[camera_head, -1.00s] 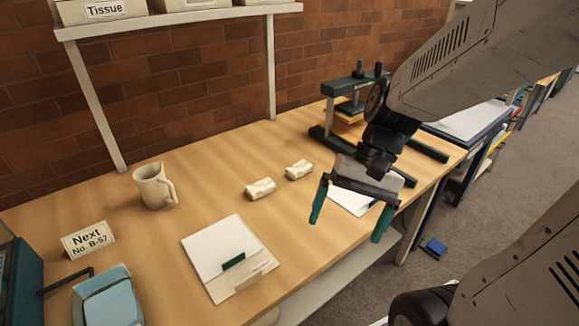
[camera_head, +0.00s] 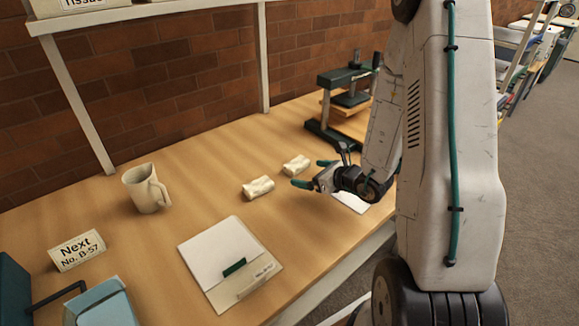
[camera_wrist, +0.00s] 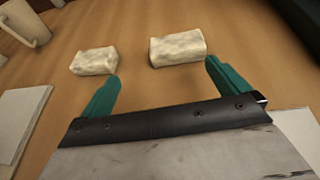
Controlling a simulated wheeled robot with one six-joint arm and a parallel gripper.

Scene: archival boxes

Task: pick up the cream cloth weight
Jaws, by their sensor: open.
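Two cream cloth weights lie apart on the wooden desk (camera_head: 190,235). The left cloth weight (camera_head: 258,187) is nearer the folder, and the right cloth weight (camera_head: 296,165) is nearer the press. My gripper (camera_head: 313,173) is open and empty, just right of them, low over the desk with its teal fingers toward them. In the wrist view, the left weight (camera_wrist: 94,61) is beyond the left fingertip and the right weight (camera_wrist: 179,47) is beyond the gap, closer to the right finger. I cannot tell whether either fingertip touches a weight.
A cream mug (camera_head: 146,188) stands at the back left. A white folder (camera_head: 215,250) lies in front of the weights, and a sign (camera_head: 77,250) stands at left. A dark green press (camera_head: 345,88) stands behind my gripper. Bare desk lies between mug and weights.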

